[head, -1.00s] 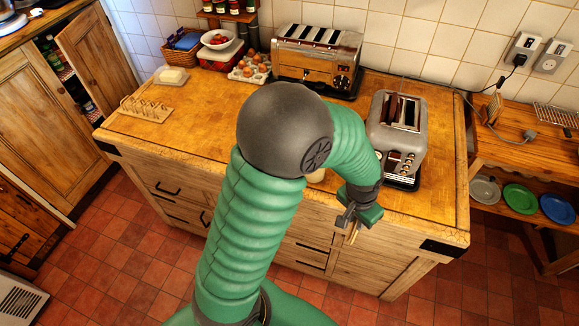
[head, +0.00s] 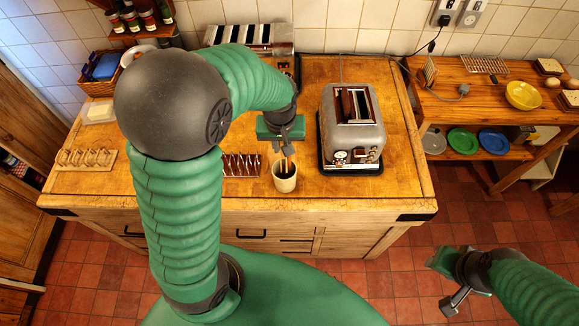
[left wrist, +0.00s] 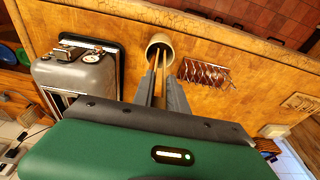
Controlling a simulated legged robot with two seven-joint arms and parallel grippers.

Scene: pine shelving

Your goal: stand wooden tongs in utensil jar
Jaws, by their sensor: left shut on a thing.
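The wooden tongs (head: 285,163) hang nearly upright from my left gripper (head: 284,143), which is shut on their upper part. The cream utensil jar (head: 285,183) stands upright near the counter's front edge, directly below. The tongs' lower ends overlap the jar's dark mouth; I cannot tell how deep they reach. In the left wrist view the tongs (left wrist: 160,80) run between the fingers toward the jar (left wrist: 160,40). My right gripper (head: 450,283) is empty with its fingers apart, over the floor at the lower right.
A silver toaster (head: 352,130) stands right of the jar, and a dark red wire rack (head: 241,165) stands close to its left. A wooden toast rack (head: 86,159) is at the counter's left. A side shelf (head: 470,110) holds a yellow bowl (head: 523,95).

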